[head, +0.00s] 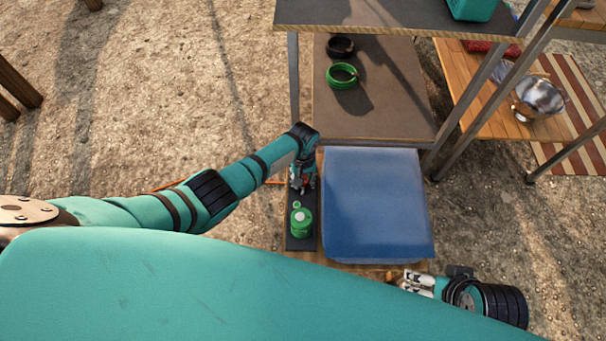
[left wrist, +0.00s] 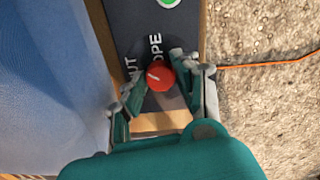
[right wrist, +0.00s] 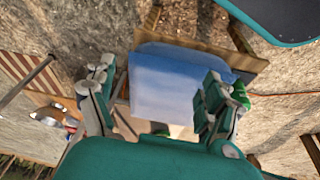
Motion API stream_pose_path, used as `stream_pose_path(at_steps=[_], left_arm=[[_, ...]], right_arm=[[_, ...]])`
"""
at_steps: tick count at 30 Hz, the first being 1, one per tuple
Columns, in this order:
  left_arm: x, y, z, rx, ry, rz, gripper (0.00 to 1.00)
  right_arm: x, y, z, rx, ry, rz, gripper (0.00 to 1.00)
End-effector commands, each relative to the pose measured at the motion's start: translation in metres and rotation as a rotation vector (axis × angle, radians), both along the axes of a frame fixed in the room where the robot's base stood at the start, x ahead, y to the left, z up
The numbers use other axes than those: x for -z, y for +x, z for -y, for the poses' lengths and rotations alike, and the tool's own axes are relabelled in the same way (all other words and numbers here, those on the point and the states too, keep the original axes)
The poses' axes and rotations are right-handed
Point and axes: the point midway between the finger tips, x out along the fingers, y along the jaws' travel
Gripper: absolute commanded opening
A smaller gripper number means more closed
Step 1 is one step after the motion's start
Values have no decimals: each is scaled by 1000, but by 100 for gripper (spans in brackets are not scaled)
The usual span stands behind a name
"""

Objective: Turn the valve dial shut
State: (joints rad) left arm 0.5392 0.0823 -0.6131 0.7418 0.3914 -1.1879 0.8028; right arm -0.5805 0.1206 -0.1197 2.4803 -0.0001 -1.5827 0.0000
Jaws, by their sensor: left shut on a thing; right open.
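A round red valve dial (left wrist: 160,76) with a white pointer mark sits on a dark panel (left wrist: 130,22). White letters beside it read in part "UT" and "OPE"; the rest is covered. My left gripper (left wrist: 152,80) has its fingers on either side of the dial and is shut on it. In the head view my left gripper (head: 302,184) is over the far part of the dark panel, mostly hiding the dial. My right gripper (head: 398,277) is open and empty near the front right of the blue block; its spread fingers (right wrist: 158,95) show in the right wrist view.
A green fixture (head: 302,222) stands on the panel, nearer than the dial. A large blue block (head: 378,205) lies directly right of the panel. A shelf (head: 372,118) holds a green ring (head: 342,76) and a dark ring (head: 340,47).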

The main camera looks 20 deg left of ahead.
Motion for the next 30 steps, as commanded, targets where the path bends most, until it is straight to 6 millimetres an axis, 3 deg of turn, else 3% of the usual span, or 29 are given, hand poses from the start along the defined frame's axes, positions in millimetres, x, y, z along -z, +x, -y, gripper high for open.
stream_pose_path(at_steps=[2, 6, 15, 30], left_arm=[[-3, 0, 0, -75, 0, -1, 0], [-2, 0, 0, -203, 1, -1, 0], [-1, 0, -1, -425, 2, 0, 0], [0, 1, -2, -568, 3, 2, 0]], right_arm=[[-8, 0, 0, 0, 0, 1, 85], [22, 9, -2, -1, 0, -16, 85], [55, 15, -3, -4, 0, -31, 85], [72, 17, -4, -5, -1, -37, 85]])
